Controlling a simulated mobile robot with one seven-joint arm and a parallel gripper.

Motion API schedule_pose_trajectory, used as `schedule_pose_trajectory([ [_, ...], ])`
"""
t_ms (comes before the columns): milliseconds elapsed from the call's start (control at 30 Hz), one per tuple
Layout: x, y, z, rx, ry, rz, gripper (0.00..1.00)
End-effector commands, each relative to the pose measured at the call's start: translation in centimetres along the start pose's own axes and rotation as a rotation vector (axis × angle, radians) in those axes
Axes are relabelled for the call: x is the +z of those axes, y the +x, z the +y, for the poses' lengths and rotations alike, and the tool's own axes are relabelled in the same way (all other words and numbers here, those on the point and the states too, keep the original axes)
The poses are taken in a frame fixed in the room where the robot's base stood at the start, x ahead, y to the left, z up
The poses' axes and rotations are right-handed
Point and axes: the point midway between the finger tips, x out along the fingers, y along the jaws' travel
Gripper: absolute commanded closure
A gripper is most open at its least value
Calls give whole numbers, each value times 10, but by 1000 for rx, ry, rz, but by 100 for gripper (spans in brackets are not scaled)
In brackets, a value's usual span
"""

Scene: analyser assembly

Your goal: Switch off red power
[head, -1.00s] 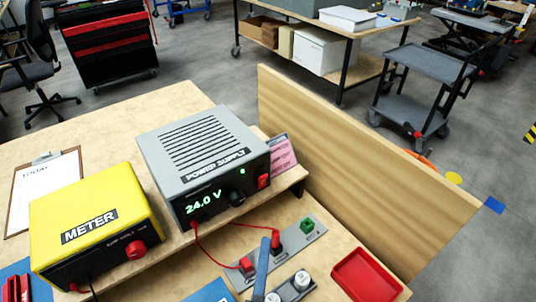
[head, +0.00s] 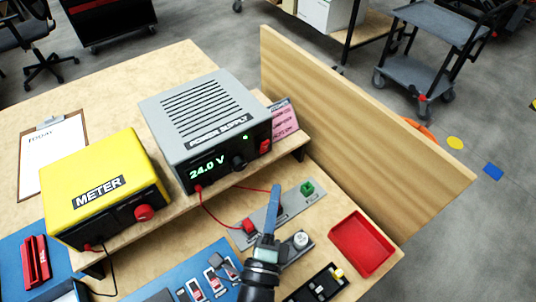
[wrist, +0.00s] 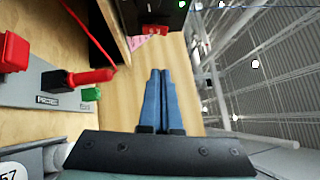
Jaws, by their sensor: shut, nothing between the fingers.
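The grey power supply (head: 205,115) stands on the wooden shelf and its display reads 24.0 V. A red switch (head: 265,146) is at the right end of its front, with a small green light above. In the wrist view, a red part (wrist: 155,30), which looks like that switch, shows at the top beyond my fingertips. My gripper (head: 276,188) has blue fingers, shut and empty, pointing up toward the supply's front. In the wrist view my gripper (wrist: 157,72) shows its fingers together, apart from the supply. The switch's position is too small to tell.
Red leads run from the supply to a grey plate with a red plug (head: 248,226) and a green socket (head: 307,188), close beside my gripper. A yellow meter (head: 100,190) stands left, a red tray (head: 362,243) right. A wooden panel (head: 350,130) borders the bench.

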Motion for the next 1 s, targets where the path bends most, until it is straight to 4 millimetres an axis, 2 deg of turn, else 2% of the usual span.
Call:
schedule_pose_trajectory([
  [33,0,12,-3,-4,0,0,100],
  [300,0,61,-2,-3,0,0,100],
  [400,14,71,-4,1,1,-2,100],
  [633,27,84,-1,1,1,-1,100],
  [1000,28,84,0,1,0,0,100],
])
